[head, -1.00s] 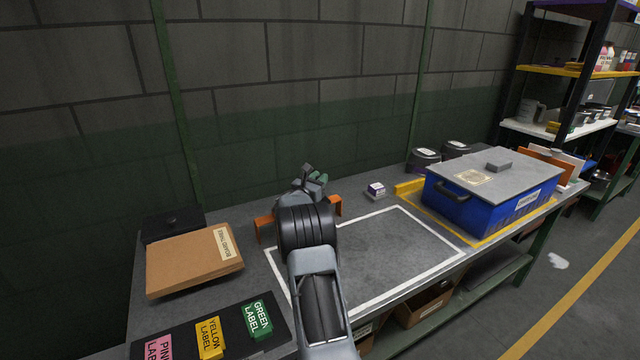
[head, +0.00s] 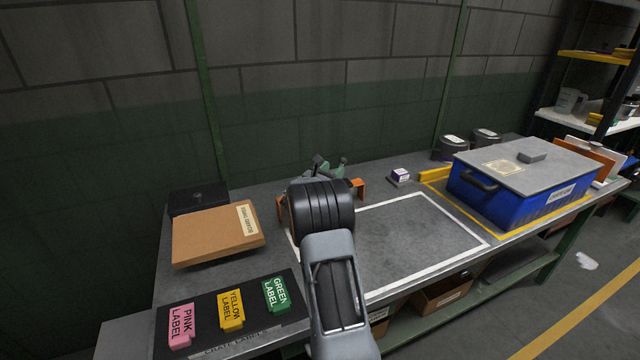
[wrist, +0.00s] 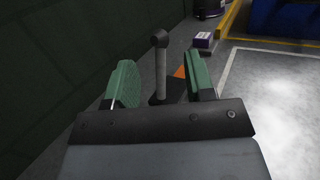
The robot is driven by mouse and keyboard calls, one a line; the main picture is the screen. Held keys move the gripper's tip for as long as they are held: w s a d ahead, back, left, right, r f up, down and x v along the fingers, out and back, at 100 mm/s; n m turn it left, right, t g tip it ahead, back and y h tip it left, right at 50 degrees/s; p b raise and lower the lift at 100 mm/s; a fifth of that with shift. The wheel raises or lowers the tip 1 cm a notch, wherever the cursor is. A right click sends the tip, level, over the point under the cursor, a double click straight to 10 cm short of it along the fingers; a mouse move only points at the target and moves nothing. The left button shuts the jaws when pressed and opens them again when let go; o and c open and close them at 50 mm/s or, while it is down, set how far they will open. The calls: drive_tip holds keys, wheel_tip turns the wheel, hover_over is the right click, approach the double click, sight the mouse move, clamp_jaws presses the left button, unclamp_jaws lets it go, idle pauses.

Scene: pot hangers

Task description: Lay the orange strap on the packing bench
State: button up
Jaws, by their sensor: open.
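Two orange pieces show on the bench (head: 410,240) at either side of my arm, a left one (head: 281,207) and a right one (head: 358,187). They look like the ends of the orange strap; my arm hides what lies between. My gripper (head: 329,168) is over the back of the bench, with green finger pads. In the wrist view my gripper (wrist: 161,84) is open. A grey rod with a round knob (wrist: 160,66) on a dark base stands between its fingers, and no grip on it shows. A small orange patch (wrist: 180,72) shows by the right finger.
A white outlined area on the bench is clear right of my arm. A blue crate with a grey lid (head: 520,180), a small purple-white box (head: 400,176) and two dark pots stand beyond. A brown board (head: 215,235) and label cards (head: 231,311) lie left.

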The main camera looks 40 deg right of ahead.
drive_tip(key=v, duration=0.7)
drive_tip(key=shift+a, duration=0.2)
drive_tip(key=shift+s+f, duration=0.1)
